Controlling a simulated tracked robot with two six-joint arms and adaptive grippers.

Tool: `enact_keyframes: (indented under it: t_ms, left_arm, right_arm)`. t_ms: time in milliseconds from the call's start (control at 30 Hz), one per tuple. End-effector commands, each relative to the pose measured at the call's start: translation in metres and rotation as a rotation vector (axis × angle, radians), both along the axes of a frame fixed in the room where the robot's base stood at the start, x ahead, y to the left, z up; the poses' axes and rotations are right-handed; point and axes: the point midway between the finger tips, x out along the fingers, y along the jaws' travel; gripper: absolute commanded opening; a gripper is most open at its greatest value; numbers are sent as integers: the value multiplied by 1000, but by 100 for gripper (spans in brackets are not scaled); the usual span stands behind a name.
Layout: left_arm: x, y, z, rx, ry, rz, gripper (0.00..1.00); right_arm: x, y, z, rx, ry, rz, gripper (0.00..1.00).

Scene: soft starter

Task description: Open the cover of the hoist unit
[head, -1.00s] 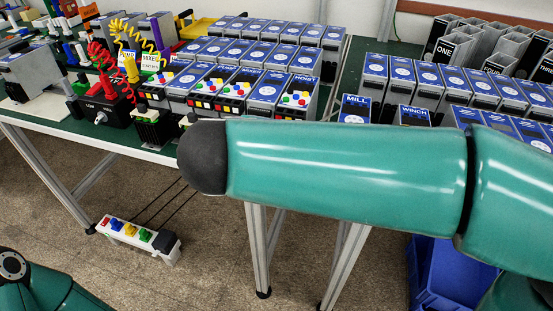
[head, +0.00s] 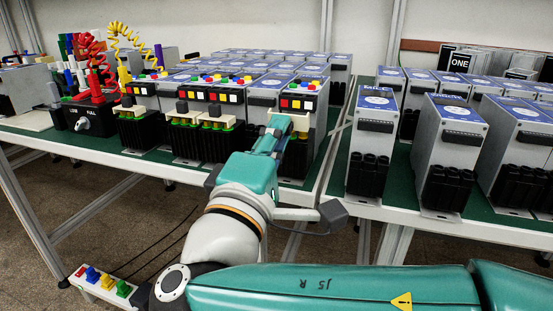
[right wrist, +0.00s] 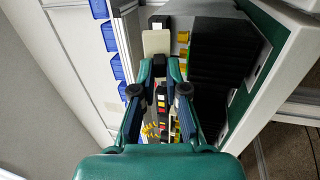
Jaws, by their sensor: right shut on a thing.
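The hoist unit (head: 296,152) is the grey box at the right end of the front row on the left table, with colored buttons on top and a black lower front. Its name is readable only in the earlier view. A cream cover (head: 299,121) shows at its front, and a cream plate (right wrist: 156,42) shows in the right wrist view. My right gripper (head: 279,127) is at this cover. In the right wrist view its fingers (right wrist: 160,70) are shut on a dark handle beside the cream plate. The fingers hide part of the cover; how far it stands open is unclear.
Neighboring units with cream covers (head: 186,116) stand close on the left. A second table with grey units (head: 446,140) stands to the right across a narrow gap. A strip with colored buttons (head: 104,284) is low at the left.

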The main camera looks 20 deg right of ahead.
Motion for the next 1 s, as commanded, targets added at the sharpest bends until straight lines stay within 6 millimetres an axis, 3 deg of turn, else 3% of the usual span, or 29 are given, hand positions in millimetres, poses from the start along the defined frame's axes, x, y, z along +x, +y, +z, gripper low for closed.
enact_keyframes:
  t_ms: [33,200,700,733,767,1000]
  left_arm:
    - [0,0,-10,0,0,0,40]
    - [0,0,-18,0,0,0,40]
    - [0,0,-19,0,0,0,40]
    - [0,0,-19,0,0,0,40]
    - [0,0,-19,0,0,0,40]
    - [0,0,-19,0,0,0,40]
  right_arm:
    - [0,0,-10,-12,-6,-2,0]
    - [1,0,-9,-39,-46,-2,0]
    - [1,0,-7,-50,-60,-1,0]
    - [1,0,-7,-50,-59,-1,18]
    - [1,0,-7,-50,-59,-1,23]
    - [1,0,-5,-49,-64,-1,23]
